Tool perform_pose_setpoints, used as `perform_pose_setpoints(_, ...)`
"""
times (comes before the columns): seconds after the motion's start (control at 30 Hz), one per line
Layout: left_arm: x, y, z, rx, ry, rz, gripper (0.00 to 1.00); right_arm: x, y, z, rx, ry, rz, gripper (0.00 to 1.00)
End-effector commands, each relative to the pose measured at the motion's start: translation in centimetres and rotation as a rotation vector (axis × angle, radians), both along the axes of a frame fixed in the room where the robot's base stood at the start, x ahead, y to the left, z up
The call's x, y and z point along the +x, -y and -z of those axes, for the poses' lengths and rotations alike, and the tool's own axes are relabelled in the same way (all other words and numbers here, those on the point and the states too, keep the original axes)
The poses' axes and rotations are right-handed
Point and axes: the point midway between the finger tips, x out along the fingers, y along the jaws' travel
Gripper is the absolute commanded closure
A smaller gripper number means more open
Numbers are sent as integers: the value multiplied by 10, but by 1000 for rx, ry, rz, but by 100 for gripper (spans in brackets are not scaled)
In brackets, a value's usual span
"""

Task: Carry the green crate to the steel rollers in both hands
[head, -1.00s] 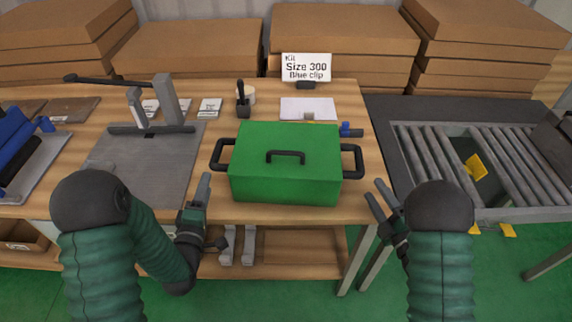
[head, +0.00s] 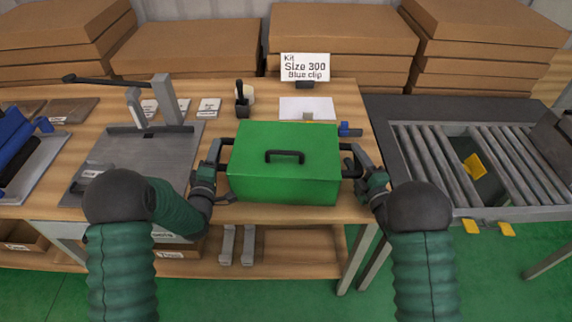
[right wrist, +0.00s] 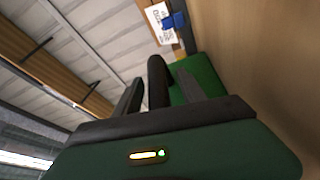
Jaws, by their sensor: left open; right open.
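The green crate (head: 284,170) stands closed on the wooden table, with a dark handle on its lid and one on each side. My left gripper (head: 213,158) is open at the crate's left side handle, which it partly hides. My right gripper (head: 357,163) is open at the right side handle. In the right wrist view the dark handle (right wrist: 157,82) lies between the open fingers, with the green crate (right wrist: 205,75) beyond. Whether the fingers touch the handles I cannot tell. The steel rollers (head: 430,160) are on a conveyor to the right of the table.
A grey press fixture (head: 150,125) stands left of the crate. A sign (head: 305,67), a white sheet (head: 307,108) and a blue clip (head: 349,130) are behind it. A yellow piece (head: 473,166) shows in a gap among the rollers. Cardboard boxes (head: 340,50) line the back.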

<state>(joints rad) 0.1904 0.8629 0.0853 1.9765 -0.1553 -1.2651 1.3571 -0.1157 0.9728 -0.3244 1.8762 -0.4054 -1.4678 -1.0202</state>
Motion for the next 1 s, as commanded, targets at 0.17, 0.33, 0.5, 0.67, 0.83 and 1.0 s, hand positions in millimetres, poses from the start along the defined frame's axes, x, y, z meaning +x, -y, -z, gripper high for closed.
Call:
perform_pose_setpoints(0.17, 0, 0, 0, 0, 0, 0, 66, 0, 0, 0, 0, 0, 0, 68)
perform_pose_setpoints(0.33, 0, 0, 0, 0, -1, 0, 89, 0, 0, 0, 0, 0, 0, 90)
perform_pose_setpoints(0.5, 0, 0, 1, 0, -3, -1, 100, 0, 0, 1, 0, -1, 0, 100)
perform_pose_setpoints(0.67, 0, 0, 2, 0, -4, -1, 100, 0, 0, 1, -1, -2, 0, 100)
perform_pose_setpoints(0.83, -1, 0, 3, 1, -5, 0, 100, 0, 0, 2, -1, -2, 0, 100)
perform_pose_setpoints(1.0, -1, 0, 4, 1, -6, 0, 100, 0, 0, 2, -1, -3, 0, 100)
